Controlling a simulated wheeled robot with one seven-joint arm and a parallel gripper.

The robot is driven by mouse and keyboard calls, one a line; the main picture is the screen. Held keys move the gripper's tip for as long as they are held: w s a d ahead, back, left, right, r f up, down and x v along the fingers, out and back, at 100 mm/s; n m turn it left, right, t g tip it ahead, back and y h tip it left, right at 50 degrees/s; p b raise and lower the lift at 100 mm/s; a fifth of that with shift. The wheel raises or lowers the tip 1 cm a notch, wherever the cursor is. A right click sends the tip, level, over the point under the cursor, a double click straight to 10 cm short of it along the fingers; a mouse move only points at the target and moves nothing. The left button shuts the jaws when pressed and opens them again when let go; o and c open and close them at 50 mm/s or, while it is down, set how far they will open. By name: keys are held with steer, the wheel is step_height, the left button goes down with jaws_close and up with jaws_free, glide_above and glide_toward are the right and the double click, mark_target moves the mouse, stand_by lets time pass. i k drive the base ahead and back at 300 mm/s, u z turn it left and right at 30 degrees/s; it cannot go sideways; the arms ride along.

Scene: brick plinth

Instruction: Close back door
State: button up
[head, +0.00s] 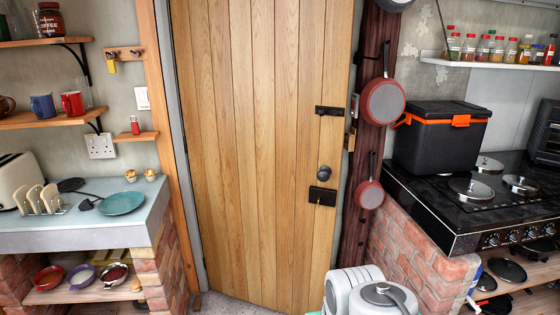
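The back door (255,150) is a tall door of light vertical wooden planks in the middle of the head view. Its bottom edge slopes down toward the right, so it appears to stand ajar with its right side nearer to me. A dark round knob (324,172), a black lock plate (322,196) and a black bolt (329,111) are on its right side. A grey and wooden frame runs along its left side. The door's lower right corner is cut off or hidden at the bottom of the view. My gripper is not in view.
Left is a counter (85,232) on brick with a toaster and a turquoise plate (121,203). Right are a dark post with hanging red pans (383,102), a black cool box (440,140) and a hob (470,205) on brick.

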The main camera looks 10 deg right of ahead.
mark_target(254, 76)
steer(key=z, duration=0.15)
steer(key=i, duration=0.8)
steer(key=u, duration=0.75)
steer(key=i, duration=0.55)
steer(key=u, duration=0.45)
